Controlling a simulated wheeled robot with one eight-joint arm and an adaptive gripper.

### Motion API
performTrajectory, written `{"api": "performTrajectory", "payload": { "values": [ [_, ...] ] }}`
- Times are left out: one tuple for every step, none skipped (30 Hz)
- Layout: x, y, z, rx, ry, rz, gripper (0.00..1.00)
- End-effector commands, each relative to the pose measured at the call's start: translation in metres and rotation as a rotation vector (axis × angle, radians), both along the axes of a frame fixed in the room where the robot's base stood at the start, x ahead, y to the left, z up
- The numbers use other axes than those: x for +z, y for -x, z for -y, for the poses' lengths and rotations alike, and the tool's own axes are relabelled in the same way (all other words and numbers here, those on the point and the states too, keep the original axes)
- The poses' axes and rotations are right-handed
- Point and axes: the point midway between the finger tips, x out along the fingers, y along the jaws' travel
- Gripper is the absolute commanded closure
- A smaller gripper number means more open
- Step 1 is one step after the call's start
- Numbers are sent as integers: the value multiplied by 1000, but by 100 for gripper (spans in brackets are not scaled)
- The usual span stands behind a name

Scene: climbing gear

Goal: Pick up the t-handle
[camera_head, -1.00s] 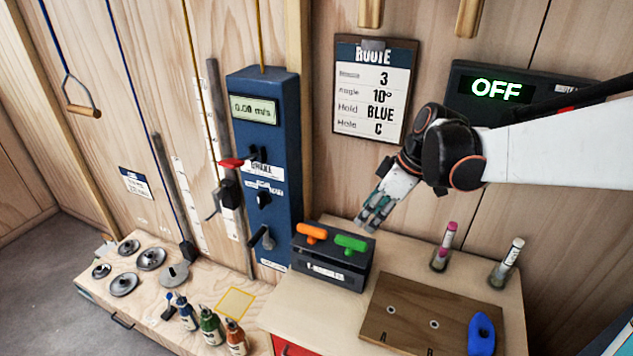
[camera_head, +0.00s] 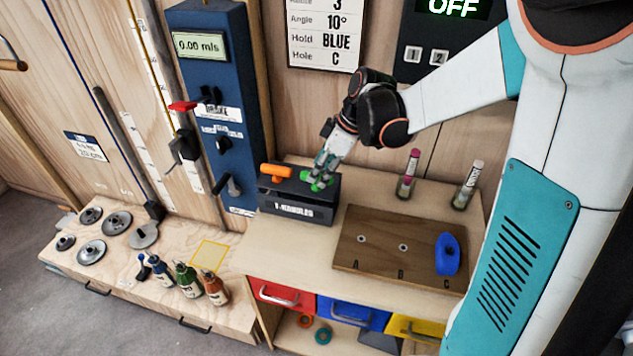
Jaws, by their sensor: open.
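Two T-handles stand in a dark holder block (camera_head: 293,207) on the wooden bench. The orange T-handle (camera_head: 276,171) is at the left and uncovered. The green T-handle (camera_head: 316,182) is at the right, partly hidden by my gripper. My gripper (camera_head: 318,178) points down at the green T-handle, with its fingers open around or just above it. I cannot tell whether the fingers touch it.
A wooden board (camera_head: 374,262) with holes and a blue hold (camera_head: 447,254) lies to the right. Two capped tubes (camera_head: 407,174) stand behind it. A tall blue panel (camera_head: 222,110) rises left of the holder. Several bottles (camera_head: 187,279) and metal discs stand on the lower left bench.

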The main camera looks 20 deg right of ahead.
Motion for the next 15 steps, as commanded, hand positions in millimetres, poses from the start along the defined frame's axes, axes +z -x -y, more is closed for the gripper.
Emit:
{"api": "performTrajectory", "payload": {
  "values": [
    [-9, -2, -3, 1, 0, 0, 57],
    [-14, -4, -4, 2, 0, 1, 57],
    [-19, -6, -6, 2, 0, 1, 57],
    [-24, -7, -7, 2, 0, 1, 57],
    [-27, -8, -9, 2, 0, 1, 57],
    [-32, -9, -10, 2, 0, 1, 57],
    [-35, -10, -11, 2, 0, 1, 57],
    [-36, -10, -12, 1, 1, 1, 57],
    [-38, -11, -13, 1, 1, 1, 57],
    [-38, -11, -13, 1, 1, 1, 57],
    [-37, -11, -13, 1, 1, 1, 57],
    [-37, -11, -13, 0, 1, 1, 57],
    [-37, -10, -13, 0, 1, 1, 57],
    [-37, -10, -13, 0, 0, 0, 57],
    [-37, -10, -13, 0, 0, 0, 57]
  ]
}}
